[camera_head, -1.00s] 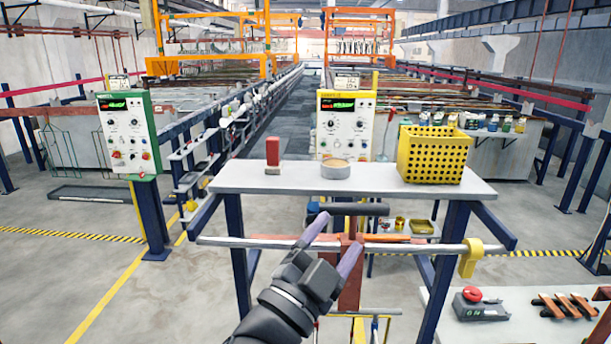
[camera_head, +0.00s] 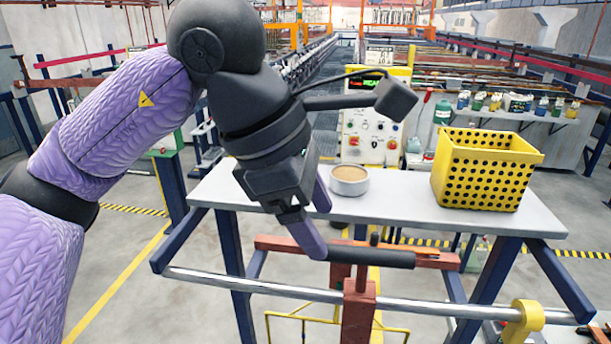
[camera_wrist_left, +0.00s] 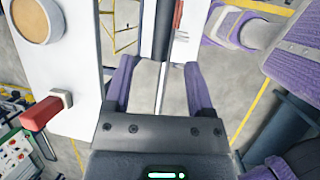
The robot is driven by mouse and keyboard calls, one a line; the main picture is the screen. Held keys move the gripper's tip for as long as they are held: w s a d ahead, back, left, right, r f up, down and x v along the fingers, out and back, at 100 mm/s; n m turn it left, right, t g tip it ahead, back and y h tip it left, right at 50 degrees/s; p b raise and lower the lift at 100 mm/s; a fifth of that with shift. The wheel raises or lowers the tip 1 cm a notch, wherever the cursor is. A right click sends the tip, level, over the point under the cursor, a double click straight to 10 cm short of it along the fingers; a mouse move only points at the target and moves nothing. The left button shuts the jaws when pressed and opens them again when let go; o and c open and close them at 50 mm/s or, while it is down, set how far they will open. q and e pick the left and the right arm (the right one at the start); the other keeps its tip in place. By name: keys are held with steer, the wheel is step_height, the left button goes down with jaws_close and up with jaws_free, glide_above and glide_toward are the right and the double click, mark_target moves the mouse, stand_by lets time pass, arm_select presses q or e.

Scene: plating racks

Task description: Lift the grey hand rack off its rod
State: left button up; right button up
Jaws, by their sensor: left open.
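The hand rack has a dark grey handle bar (camera_head: 372,257) and a reddish upright below it (camera_head: 358,312), at the steel rod (camera_head: 240,285) in front of the white table. My left gripper (camera_head: 317,218) is open at the left end of the handle. In the head view its lower fingertip overlaps that end; I cannot tell if it touches. In the left wrist view the handle's end (camera_wrist_left: 157,35) lies between the tips of the open fingers (camera_wrist_left: 158,70), with the steel rod (camera_wrist_left: 162,88) beyond. My right gripper is not in view.
The white table (camera_head: 405,208) holds a round tan-topped tin (camera_head: 349,180) and a yellow perforated basket (camera_head: 485,170). A red-handled block (camera_wrist_left: 42,112) shows in the left wrist view. A yellow clamp (camera_head: 524,320) sits on the rod at right. A control box (camera_head: 372,130) stands behind.

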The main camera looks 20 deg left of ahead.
mark_target(334, 247)
arm_select(q)
steer(key=x, duration=0.6)
steer(key=shift+r, duration=0.1)
jaws_close()
stand_by(1.1)
steer(key=c, duration=0.7)
jaws_free()
steer(key=shift+c, duration=0.2)
jaws_close()
